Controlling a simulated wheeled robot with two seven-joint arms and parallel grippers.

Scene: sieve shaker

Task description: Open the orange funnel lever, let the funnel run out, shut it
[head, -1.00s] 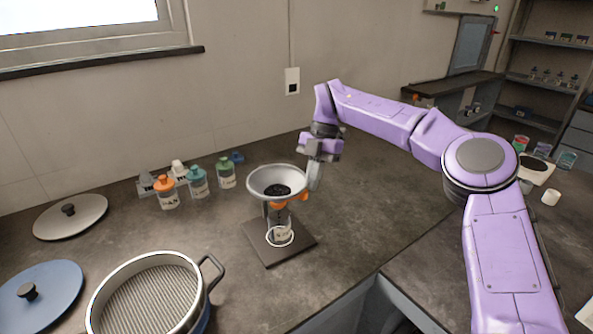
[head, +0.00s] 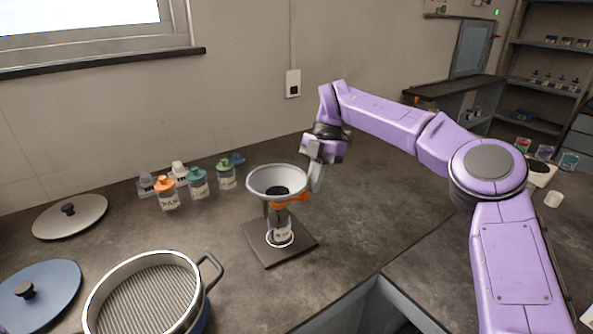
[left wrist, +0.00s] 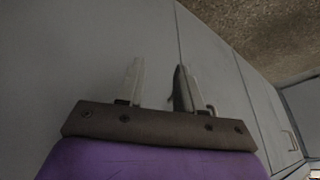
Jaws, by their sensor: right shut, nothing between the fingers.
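The grey funnel (head: 262,181) stands on its stand over a dark base plate (head: 268,257), with dark material inside it. The orange lever (head: 291,201) sticks out to the right below the funnel's rim. A clear labelled jar (head: 281,228) stands under the funnel, and a white ring shows around its foot. My right gripper (head: 315,187) points down, shut and empty, just right of the funnel beside the lever's outer end. I cannot tell whether it touches the lever. My left gripper (left wrist: 158,85) shows only in the left wrist view, fingers apart and empty, before grey cabinet fronts.
A sieve pan (head: 150,295) with a side handle stands front left. A blue lid (head: 50,285) and a grey lid (head: 85,215) lie farther left. Several capped bottles (head: 198,183) stand along the wall. The counter right of the base plate is clear.

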